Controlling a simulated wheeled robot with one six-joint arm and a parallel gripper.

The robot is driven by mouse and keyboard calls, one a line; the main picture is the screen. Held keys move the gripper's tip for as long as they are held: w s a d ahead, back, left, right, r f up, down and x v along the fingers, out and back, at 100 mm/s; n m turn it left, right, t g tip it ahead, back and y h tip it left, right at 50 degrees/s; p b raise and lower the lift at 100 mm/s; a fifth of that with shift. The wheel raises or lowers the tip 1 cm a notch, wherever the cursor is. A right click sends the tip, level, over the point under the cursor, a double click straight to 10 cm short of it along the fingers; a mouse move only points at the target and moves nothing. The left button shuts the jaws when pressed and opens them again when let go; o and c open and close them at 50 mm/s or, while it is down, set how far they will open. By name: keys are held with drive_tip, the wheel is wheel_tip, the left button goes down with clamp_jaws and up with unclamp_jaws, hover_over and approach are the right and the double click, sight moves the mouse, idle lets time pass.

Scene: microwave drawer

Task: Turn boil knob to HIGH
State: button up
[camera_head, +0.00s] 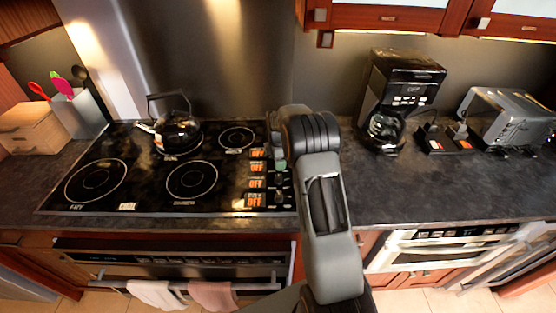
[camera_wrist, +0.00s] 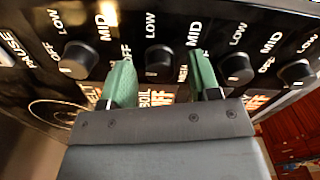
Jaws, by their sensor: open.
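The stove's control strip fills the top of the wrist view, with a row of dark round knobs and LOW, MID and OFF marks. One knob (camera_wrist: 160,62) lies between the two green fingers of my gripper (camera_wrist: 163,78), and a BOIL label (camera_wrist: 158,98) shows just below it. The fingers are open, one on each side of this knob; I cannot tell whether they touch it. In the head view my gripper (camera_head: 280,164) is over the right side of the black cooktop (camera_head: 142,172), beside orange OFF displays (camera_head: 256,168). My arm hides part of the strip there.
Other knobs flank it closely on the left (camera_wrist: 78,60) and right (camera_wrist: 238,68). A kettle (camera_head: 177,135) stands on a back burner. A coffee maker (camera_head: 400,95) and a toaster (camera_head: 505,115) stand on the counter at right. Towels (camera_head: 158,294) hang from the oven handle.

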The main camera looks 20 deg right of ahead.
drive_tip(key=c, duration=0.9)
